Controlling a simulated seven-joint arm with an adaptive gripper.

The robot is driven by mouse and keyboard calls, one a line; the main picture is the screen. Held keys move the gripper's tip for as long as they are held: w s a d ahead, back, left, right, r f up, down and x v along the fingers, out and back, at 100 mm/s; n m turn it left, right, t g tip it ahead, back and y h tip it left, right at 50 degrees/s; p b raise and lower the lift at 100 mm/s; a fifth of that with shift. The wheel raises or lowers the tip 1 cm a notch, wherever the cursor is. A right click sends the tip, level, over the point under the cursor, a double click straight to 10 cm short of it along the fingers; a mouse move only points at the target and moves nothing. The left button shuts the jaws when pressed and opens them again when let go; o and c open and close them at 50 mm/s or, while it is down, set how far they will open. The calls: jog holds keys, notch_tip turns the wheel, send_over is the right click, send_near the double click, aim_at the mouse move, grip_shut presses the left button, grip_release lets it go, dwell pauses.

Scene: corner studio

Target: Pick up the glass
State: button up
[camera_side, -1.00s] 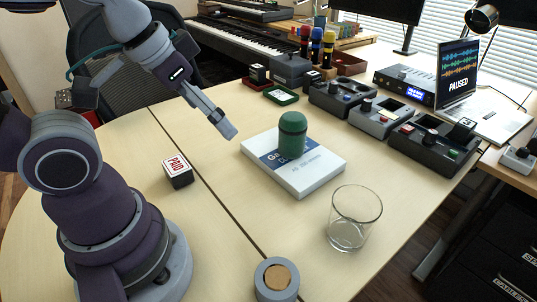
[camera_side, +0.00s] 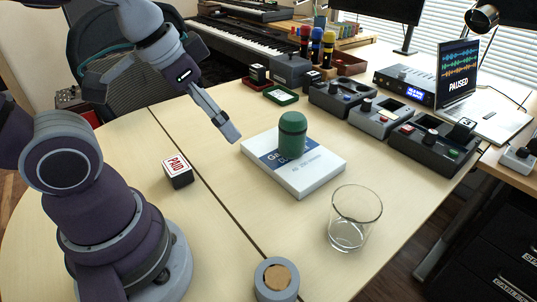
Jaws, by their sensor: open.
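The glass (camera_side: 354,220) is a clear, empty tumbler. It stands upright on the light wooden table near the front right edge. My gripper (camera_side: 231,138) is open and empty. It hangs above the table, to the left of the white box, well up and left of the glass. Its fingers point down and to the right, and from this side they overlap in the view. Nothing hides the glass.
A white box (camera_side: 318,174) with a green cylinder (camera_side: 292,136) on it lies between my gripper and the glass. A small PAID block (camera_side: 178,170) sits at left. A round grey holder (camera_side: 277,280) stands at the front. Several grey devices (camera_side: 437,143) line the back right.

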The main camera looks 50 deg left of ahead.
jog(key=w+d+f+m+g+h, duration=0.1)
jog(key=w+f+m+g, duration=0.1)
jog(key=w+f+m, duration=0.15)
jog(key=m+t+h, duration=0.3)
jog(key=m+h, duration=0.6)
jog(key=h, duration=0.3)
send_near(357, 203)
notch_tip(357, 203, up, 3)
jog(key=s, duration=0.3)
jog(key=x, duration=1.1)
jog(key=shift+s+d+r, duration=0.25)
jog(key=shift+d+r, duration=0.05)
jog(key=shift+r, duration=0.05)
jog(key=c, duration=1)
